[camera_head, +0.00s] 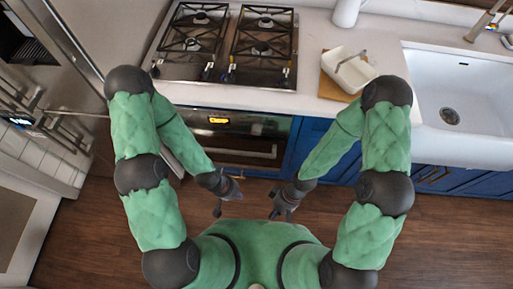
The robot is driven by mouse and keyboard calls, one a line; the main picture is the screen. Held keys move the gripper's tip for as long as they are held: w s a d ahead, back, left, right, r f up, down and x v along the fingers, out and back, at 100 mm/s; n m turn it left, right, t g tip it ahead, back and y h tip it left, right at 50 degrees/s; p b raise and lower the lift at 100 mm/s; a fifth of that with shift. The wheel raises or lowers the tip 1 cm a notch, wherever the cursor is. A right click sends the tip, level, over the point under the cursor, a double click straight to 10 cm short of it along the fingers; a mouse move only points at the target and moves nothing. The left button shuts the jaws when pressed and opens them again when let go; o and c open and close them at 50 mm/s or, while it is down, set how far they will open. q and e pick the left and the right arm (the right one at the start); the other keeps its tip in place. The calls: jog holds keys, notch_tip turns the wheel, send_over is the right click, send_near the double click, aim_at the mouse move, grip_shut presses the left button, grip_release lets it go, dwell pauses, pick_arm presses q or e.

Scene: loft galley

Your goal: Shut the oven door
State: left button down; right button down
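The oven (265,127) sits under the hob, with a lit orange display at its upper left. Its dark front (255,152) has a pale horizontal bar across it. A pale slanted edge shows at the oven's left, partly behind my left forearm; how far the door stands open I cannot tell. My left gripper (229,200) is in front of the oven's lower part, fingers apart and empty. My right gripper (280,204) is to the right of it and slightly lower, also open and empty. Neither visibly touches the oven.
A gas hob (228,45) lies above the oven. A white dish (348,68) stands on a wooden board (332,90) on the counter. The white sink (459,90) is at right, above blue cabinets (313,137). Wooden floor (100,225) is clear around me.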

jog(key=s+d+f+n+h+b, duration=0.2)
jog(key=d+f+n+h, duration=0.25)
jog(key=n, duration=0.55)
jog(key=n+t+b, duration=0.5)
jog(key=n+t, duration=1.1)
jog(key=n, duration=0.3)
send_near(259, 142)
jog(key=b+x, duration=0.3)
jog(key=x, duration=0.3)
jog(key=shift+a+f, duration=0.1)
jog(key=shift+f, duration=0.05)
jog(key=shift+w, duration=0.1)
